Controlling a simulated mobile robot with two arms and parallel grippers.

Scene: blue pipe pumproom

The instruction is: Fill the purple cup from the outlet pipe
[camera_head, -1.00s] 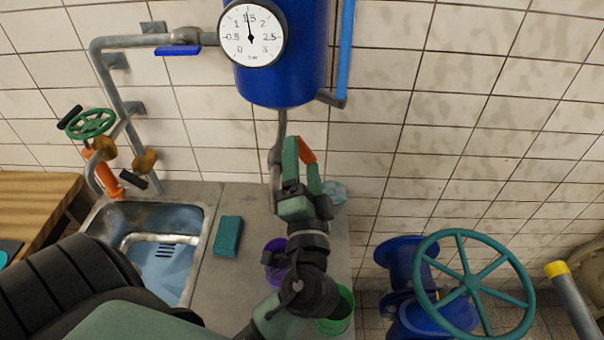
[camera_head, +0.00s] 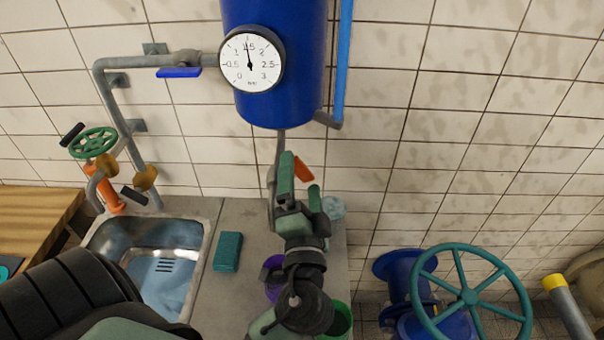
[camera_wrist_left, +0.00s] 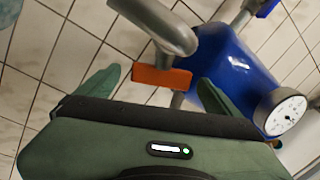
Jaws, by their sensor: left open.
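The purple cup (camera_head: 272,277) stands on the grey counter in the head view, partly hidden by my left arm. The grey outlet pipe (camera_head: 272,180) hangs below the blue tank (camera_head: 275,100); its lower end is partly hidden behind the gripper. It also shows in the wrist view (camera_wrist_left: 162,25). An orange valve handle (camera_head: 304,170) sits by the pipe. My left gripper (camera_head: 300,178) is open at the handle. In the left wrist view the orange handle (camera_wrist_left: 160,78) lies between and beyond the spread fingers; contact cannot be told. My right gripper is out of view.
A green cup (camera_head: 341,320) stands behind my arm on the counter (camera_head: 215,295). A turquoise sponge (camera_head: 228,252) lies left of the purple cup, beside the metal sink (camera_head: 208,235). A teal handwheel (camera_head: 469,297) is at the right. A gauge (camera_head: 251,63) is on the tank.

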